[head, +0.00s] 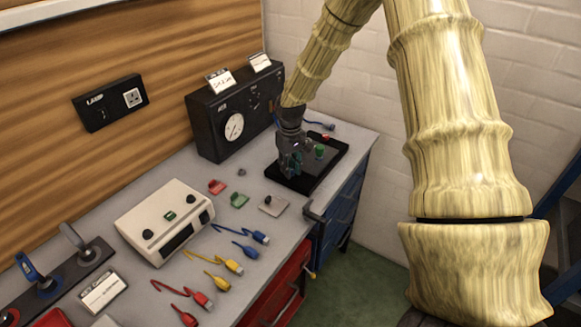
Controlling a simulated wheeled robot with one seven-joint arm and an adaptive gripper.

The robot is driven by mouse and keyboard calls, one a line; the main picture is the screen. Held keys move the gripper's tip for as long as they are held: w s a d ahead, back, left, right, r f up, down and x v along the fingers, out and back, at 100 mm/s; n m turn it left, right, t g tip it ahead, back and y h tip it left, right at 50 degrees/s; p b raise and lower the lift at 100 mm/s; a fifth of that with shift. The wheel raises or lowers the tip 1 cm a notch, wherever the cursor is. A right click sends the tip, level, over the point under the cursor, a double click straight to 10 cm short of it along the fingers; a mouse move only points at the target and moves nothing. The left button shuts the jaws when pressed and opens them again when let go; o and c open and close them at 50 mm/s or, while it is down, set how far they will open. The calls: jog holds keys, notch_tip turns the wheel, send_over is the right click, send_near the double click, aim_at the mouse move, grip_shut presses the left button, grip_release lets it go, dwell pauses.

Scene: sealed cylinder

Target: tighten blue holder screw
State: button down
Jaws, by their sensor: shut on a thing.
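My gripper (290,163) points down over the near left part of a black tray (305,183) at the far end of the bench. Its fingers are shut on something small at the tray. The fingers hide most of it. From its place in line with the green and red pieces, it looks like the blue holder screw, but I cannot make out its colour or how far it is turned. A green holder (319,151) and a red piece (326,138) stand on the tray behind and right of my gripper.
A black gauge box (232,128) stands against the wall, left of my arm. Loose red (217,187), green (239,200) and grey (272,205) pieces lie left of the tray. A white meter box (165,220) and coloured leads (220,262) are nearer. A blue drawer cabinet (343,205) is below.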

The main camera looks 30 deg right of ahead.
jog(key=shift+m, duration=0.7)
jog(key=m, duration=0.6)
jog(key=shift+d+r+m+p, duration=0.1)
jog(key=shift+m+p, duration=0.2)
jog(key=m, duration=0.3)
jog(key=shift+m, duration=0.3)
jog(key=m+p, duration=0.1)
jog(key=m, duration=0.2)
jog(key=shift+w+m, duration=0.1)
jog(key=shift+m, duration=0.3)
jog(key=m+p, duration=0.2)
jog(key=m, duration=0.5)
jog(key=shift+r, duration=0.15)
jog(key=m+p, duration=0.2)
jog(key=m, duration=0.4)
